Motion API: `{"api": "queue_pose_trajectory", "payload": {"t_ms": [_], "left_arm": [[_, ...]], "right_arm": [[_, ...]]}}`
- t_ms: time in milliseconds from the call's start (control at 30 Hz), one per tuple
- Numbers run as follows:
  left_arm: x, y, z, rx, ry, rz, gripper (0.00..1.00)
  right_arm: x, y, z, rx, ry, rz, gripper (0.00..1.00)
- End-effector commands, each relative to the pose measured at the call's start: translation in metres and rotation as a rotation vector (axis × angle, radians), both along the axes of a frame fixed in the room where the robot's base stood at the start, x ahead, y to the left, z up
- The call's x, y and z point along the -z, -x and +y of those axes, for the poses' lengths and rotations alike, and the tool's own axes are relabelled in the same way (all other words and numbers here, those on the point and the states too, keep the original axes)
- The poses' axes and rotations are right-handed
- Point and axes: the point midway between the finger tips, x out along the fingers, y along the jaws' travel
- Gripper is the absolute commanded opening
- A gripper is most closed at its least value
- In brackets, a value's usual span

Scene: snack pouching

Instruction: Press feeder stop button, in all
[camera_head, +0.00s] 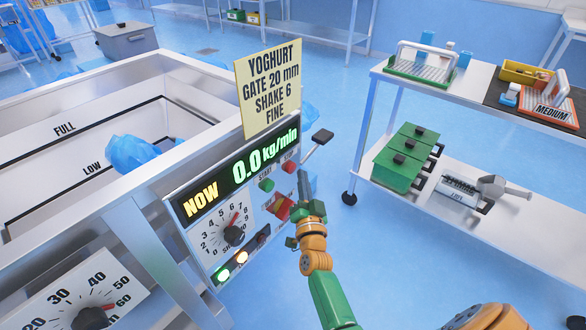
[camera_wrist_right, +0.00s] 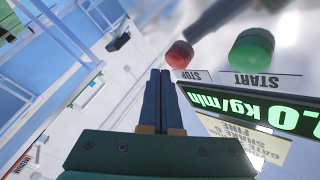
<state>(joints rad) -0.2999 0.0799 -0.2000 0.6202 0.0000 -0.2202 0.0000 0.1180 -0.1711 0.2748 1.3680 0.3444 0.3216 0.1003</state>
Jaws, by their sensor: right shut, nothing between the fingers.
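The feeder panel shows a display (camera_head: 265,160) reading NOW 0.0 kg/min. The red stop button (camera_head: 289,167) is at the panel's right, above and right of the green start button (camera_head: 267,184). In the right wrist view the red stop button (camera_wrist_right: 180,54) lies just beyond the fingertips, and the green start button (camera_wrist_right: 252,50) is farther right. My right gripper (camera_head: 301,173) is shut and empty. Its tips are close beside the stop button; no contact is visible, and the exact gap is hard to tell. My left gripper is not in view.
A dial (camera_head: 234,235) and lamps, one green (camera_head: 223,275) and one amber (camera_head: 242,257), sit lower on the panel. A yellow card (camera_head: 268,90) stands above it. A black-ended lever (camera_head: 322,137) sticks out behind my gripper. A shelved cart (camera_head: 470,170) stands right, with floor between.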

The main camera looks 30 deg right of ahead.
Motion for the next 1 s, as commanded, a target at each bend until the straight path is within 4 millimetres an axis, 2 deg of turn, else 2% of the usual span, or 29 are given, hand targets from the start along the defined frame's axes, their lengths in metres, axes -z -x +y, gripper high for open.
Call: {"api": "queue_pose_trajectory", "payload": {"t_ms": [1000], "left_arm": [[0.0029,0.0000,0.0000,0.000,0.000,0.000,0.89]], "right_arm": [[-0.0002,-0.0079,0.0033,0.000,0.000,0.000,0.00]]}}
